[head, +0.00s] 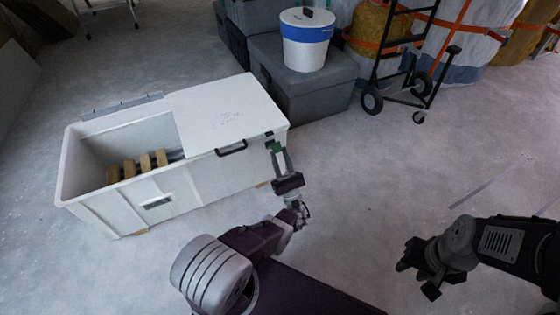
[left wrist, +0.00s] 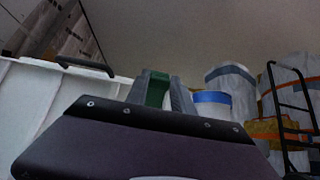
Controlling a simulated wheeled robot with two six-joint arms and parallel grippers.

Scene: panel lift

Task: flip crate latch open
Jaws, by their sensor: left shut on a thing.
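The white crate (head: 95,205) stands on the floor at the left, its left half open and its right half covered by a flat white lid (head: 225,105). A small green latch (head: 275,147) is at the crate's front right corner, just below the lid edge. My left gripper (head: 278,155) is shut on the latch. In the left wrist view the green latch (left wrist: 157,90) shows between the two grey fingers, and the crate wall is at the left. My right gripper (head: 418,276) is open and empty above the floor at the right, away from the crate.
Several wooden blocks (head: 145,161) lie inside the crate's open half. A dark handle (head: 231,148) sits on the crate front. Behind are a grey box (head: 315,95) with a white and blue bucket (head: 306,45), and a hand truck (head: 405,75).

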